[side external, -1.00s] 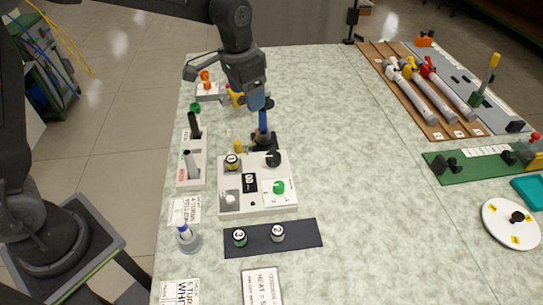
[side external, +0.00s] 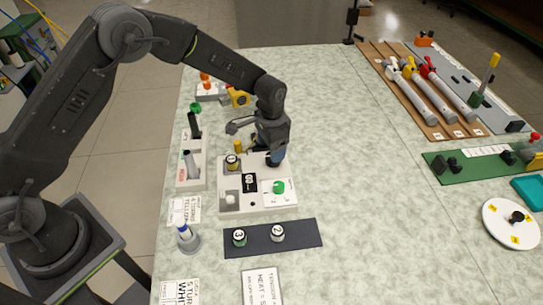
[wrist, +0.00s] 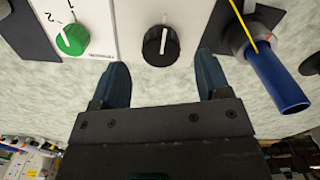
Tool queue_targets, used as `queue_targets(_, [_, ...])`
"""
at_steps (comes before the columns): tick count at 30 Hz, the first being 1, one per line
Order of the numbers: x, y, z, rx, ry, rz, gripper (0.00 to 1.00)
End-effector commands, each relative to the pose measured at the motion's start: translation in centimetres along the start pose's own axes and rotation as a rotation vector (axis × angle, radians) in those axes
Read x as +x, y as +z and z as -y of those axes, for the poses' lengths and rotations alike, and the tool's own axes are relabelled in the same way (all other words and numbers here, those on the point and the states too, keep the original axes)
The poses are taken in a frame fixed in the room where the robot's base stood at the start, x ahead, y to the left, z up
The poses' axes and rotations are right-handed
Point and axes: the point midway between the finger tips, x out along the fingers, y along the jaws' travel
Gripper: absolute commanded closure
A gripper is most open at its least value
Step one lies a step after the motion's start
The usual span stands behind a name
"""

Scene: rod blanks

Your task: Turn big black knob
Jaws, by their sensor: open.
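The black knob (wrist: 161,45) has a white pointer line and sits on a white panel (side external: 240,205) in the middle of the table. In the wrist view, my gripper (wrist: 161,72) is open and empty. Its two blue fingers point at the knob, with one fingertip toward each side and the knob ahead between them. I cannot tell whether they touch it. In the side view, my gripper (side external: 275,160) is low over the panel's back right corner and hides most or all of the knob.
A green knob (wrist: 72,39) is left of the black knob in the wrist view. A blue handle (wrist: 275,80) stands close on the right.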

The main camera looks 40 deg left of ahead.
Motion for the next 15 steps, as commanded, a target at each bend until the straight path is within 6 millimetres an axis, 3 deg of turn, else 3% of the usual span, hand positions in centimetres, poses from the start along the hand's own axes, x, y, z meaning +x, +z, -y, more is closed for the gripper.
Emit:
queue_targets(6, [3.3, 0.0, 0.0, 0.0, 0.0, 0.001, 0.3])
queue_targets(15, [4.5, 0.0, 0.0, 0.0, 0.0, -0.002, 0.3])
